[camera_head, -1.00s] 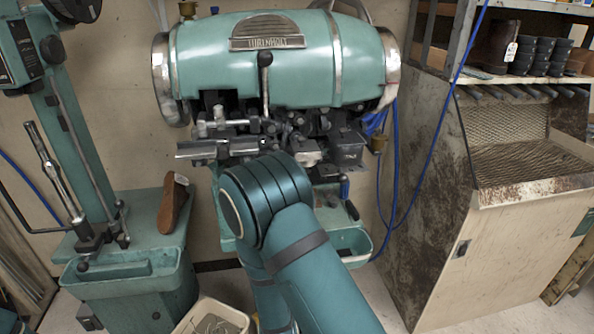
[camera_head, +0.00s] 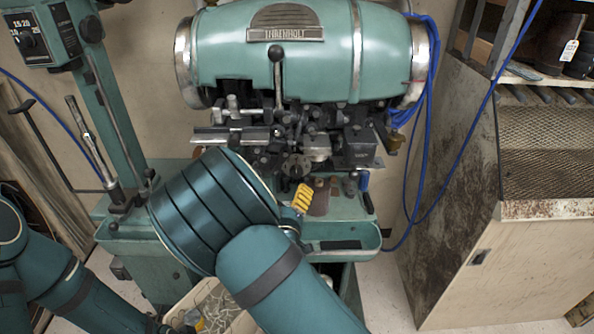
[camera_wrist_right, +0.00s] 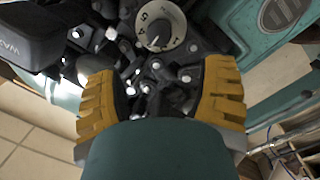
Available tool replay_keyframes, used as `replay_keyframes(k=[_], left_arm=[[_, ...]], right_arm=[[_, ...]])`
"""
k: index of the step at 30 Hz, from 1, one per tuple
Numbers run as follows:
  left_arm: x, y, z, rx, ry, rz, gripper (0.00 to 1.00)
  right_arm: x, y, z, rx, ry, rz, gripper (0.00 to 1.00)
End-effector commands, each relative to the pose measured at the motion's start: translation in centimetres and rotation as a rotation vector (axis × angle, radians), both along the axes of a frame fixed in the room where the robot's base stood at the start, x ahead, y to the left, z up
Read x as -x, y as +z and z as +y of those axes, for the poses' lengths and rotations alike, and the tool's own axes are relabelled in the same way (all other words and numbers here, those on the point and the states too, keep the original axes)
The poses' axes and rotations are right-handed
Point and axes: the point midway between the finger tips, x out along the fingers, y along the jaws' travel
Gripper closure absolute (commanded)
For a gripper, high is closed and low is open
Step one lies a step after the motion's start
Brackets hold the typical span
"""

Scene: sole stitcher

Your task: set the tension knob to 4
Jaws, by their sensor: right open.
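In the head view a small round dial (camera_head: 296,166) sits low on the stitcher's front. My right gripper (camera_wrist_right: 158,98) is open, its yellow fingers apart with nothing between them, the dial beyond them. In the head view, a yellow finger of my right gripper (camera_head: 302,198) shows just below the dial. My left gripper (camera_head: 195,324) shows only as a yellow bit at the bottom.
The teal stitcher (camera_head: 300,50) has levers and dark metal parts around the dial. A long ball-topped lever (camera_head: 278,80) stands above it. A bin (camera_head: 222,306) is below. Blue cables (camera_head: 428,130) hang at the right, beside a rusty cabinet (camera_head: 470,220).

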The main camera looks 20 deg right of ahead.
Motion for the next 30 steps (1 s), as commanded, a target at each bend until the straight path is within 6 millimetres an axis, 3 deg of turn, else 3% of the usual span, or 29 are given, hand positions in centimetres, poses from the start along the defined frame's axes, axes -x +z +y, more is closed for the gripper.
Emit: replay_keyframes(k=[9,15,21,30], left_arm=[[0.0,0.1,0.0,0.0,-0.001,0.0,0.41],[0.0,0.1,0.0,0.0,-0.001,0.0,0.41],[0.0,0.1,0.0,0.0,-0.001,0.0,0.41],[0.0,0.1,0.0,0.0,-0.001,0.0,0.41]], right_arm=[[-5.9,0.0,-2.4,-0.002,-0.001,-0.001,0.3],[-8.8,0.0,-3.6,-0.001,-0.001,0.0,0.3],[-10.2,0.0,-4.1,-0.001,-0.001,0.001,0.3],[-10.4,0.0,-4.2,-0.002,0.0,0.002,0.3]])
